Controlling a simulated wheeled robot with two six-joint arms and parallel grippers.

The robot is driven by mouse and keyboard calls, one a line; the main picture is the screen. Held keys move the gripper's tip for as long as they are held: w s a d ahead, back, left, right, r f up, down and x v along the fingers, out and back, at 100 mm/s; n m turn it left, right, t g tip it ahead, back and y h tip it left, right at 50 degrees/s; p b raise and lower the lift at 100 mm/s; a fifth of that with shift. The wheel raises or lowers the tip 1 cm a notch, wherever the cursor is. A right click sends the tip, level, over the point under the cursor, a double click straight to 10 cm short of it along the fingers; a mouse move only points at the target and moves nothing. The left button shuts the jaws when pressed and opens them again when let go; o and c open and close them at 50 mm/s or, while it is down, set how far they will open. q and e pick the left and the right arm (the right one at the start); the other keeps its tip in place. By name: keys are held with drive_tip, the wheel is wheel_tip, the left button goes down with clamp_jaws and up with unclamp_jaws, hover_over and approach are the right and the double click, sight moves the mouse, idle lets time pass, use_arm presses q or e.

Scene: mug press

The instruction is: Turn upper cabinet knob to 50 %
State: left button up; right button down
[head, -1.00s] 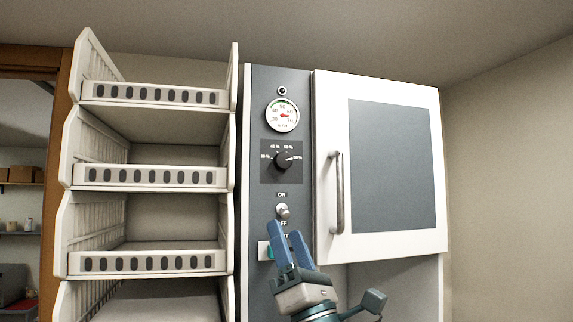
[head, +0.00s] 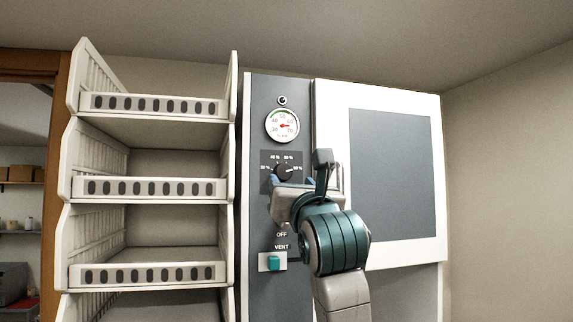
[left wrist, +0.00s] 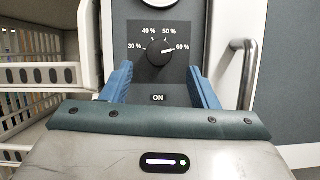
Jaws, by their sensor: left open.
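The upper cabinet knob (head: 284,171) is a round black dial on a dark panel, with marks from 30 % to 60 % around its top. In the left wrist view the knob (left wrist: 158,52) shows fully, its pointer turned right toward the 60 % mark. My left gripper (head: 291,181) is in front of the dial's lower part, partly hidden by its own wrist. In the left wrist view its blue fingers (left wrist: 161,74) are open and empty, one on each side below the knob, apart from it. My right gripper is not in view.
A round gauge (head: 282,126) is above the knob. A teal VENT button (head: 274,263) is lower on the panel. My arm hides the ON/OFF switch. A cabinet door (head: 392,170) with a vertical handle (left wrist: 242,72) is to the right, and white shelves (head: 150,189) stand to the left.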

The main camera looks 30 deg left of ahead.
sight(285, 173)
use_arm(q)
drive_tip(key=p+x, duration=0.2)
drive_tip(key=x, duration=0.2)
drive_tip(key=shift+a+r, duration=0.15)
drive_tip(key=shift+r, duration=0.05)
drive_tip(key=shift+w+a+r+p, duration=0.1)
drive_tip(key=shift+w+a+p, duration=0.3)
drive_tip(key=shift+w, duration=0.05)
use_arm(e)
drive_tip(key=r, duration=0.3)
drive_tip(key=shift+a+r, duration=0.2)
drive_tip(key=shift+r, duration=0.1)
use_arm(q)
drive_tip(key=shift+c, duration=0.4)
